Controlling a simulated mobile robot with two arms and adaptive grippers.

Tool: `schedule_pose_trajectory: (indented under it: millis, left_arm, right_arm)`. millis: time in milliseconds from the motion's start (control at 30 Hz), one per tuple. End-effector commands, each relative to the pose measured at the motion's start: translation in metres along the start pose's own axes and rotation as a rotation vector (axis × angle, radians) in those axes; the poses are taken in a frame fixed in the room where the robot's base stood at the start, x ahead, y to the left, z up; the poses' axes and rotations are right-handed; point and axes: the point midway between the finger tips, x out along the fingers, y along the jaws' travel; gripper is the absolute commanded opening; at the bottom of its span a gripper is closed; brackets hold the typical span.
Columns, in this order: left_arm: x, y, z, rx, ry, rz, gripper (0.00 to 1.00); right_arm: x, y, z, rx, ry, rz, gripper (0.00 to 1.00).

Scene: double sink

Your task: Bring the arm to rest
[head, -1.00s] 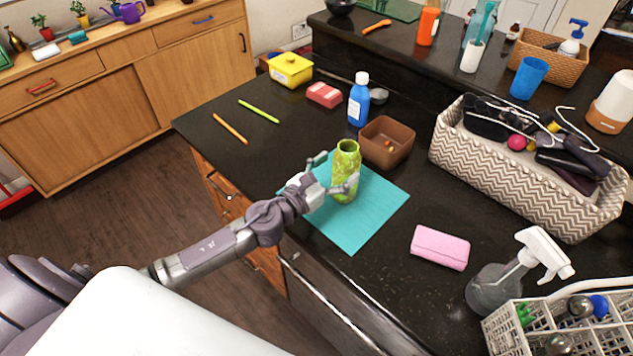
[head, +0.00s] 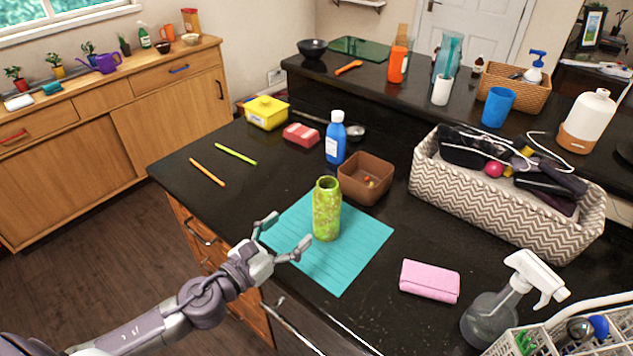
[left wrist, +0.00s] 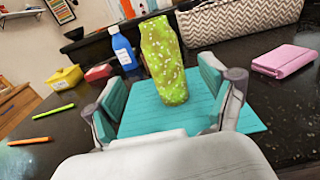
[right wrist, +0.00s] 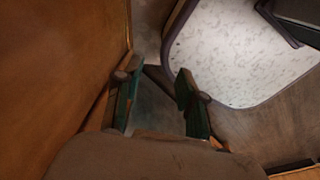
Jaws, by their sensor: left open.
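In the left wrist view the bottle (left wrist: 163,60) stands beyond and between the two spread fingers (left wrist: 165,100). My right gripper is outside the head view. In the right wrist view its two fingers (right wrist: 156,95) are spread apart with nothing between them, low beside a brown wooden panel (right wrist: 60,70).
A brown bowl (head: 366,180), blue bottle (head: 336,138) and red-and-white block (head: 301,135) stand behind the green bottle. A patterned basket (head: 500,205) is full. The counter left of the mat is mostly clear.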

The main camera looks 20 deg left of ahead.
Motion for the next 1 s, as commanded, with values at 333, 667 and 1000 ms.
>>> schedule_pose_trajectory:
  millis: [333, 667, 1000]
  left_arm:
    - [-0.019, 0.023, -0.006, -0.658, -0.038, 0.297, 0.84]
    - [-0.125, 0.002, -0.106, -2.082, -0.158, 1.16, 0.84]
    - [-0.196, -0.079, -0.137, 2.544, 0.249, -1.783, 0.84]
  right_arm:
    - [0.0, -0.002, 0.0, 0.0, 0.0, -0.002, 0.4]
    - [0.0, -0.002, 0.0, -0.001, 0.0, -0.002, 0.4]
    - [0.0, -0.002, 0.0, -0.001, 0.0, -0.002, 0.4]
